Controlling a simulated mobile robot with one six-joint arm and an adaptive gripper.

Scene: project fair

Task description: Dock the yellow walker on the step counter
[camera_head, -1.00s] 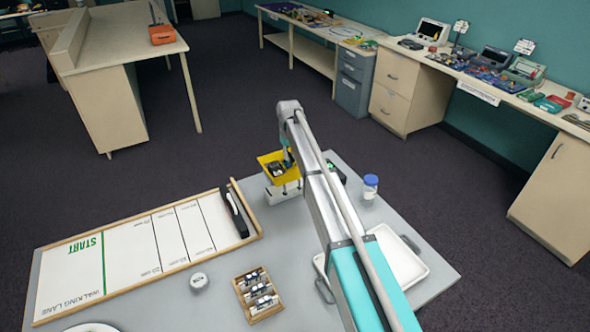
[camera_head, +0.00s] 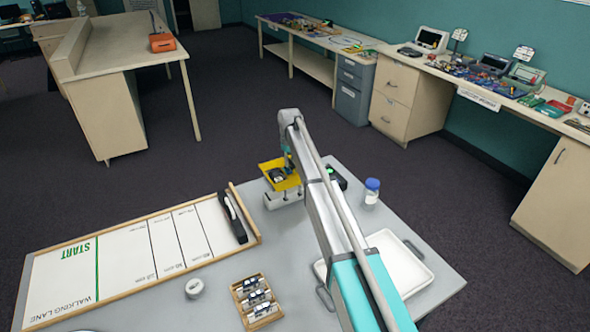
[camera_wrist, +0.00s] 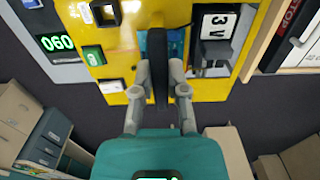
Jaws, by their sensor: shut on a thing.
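The yellow walker (camera_head: 281,177) is at the far edge of the grey table, with pale feet or a pale base below it. In the wrist view its yellow body (camera_wrist: 125,30) fills the top, with a green switch and a 3V battery block. My gripper (camera_wrist: 159,75) is shut on a dark upright part of the walker. The step counter seems to be the dark box (camera_head: 337,179) right of the walker; its green 060 display (camera_wrist: 56,42) shows in the wrist view. My arm partly hides the box. Whether the walker touches it I cannot tell.
The walking lane board (camera_head: 125,255) with a black-and-white bar lies left. A wooden battery tray (camera_head: 256,300), a tape roll (camera_head: 194,288), a white tray (camera_head: 400,260) and a blue-capped jar (camera_head: 371,191) stand on the table (camera_head: 215,305). The floor drops away beyond the walker.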

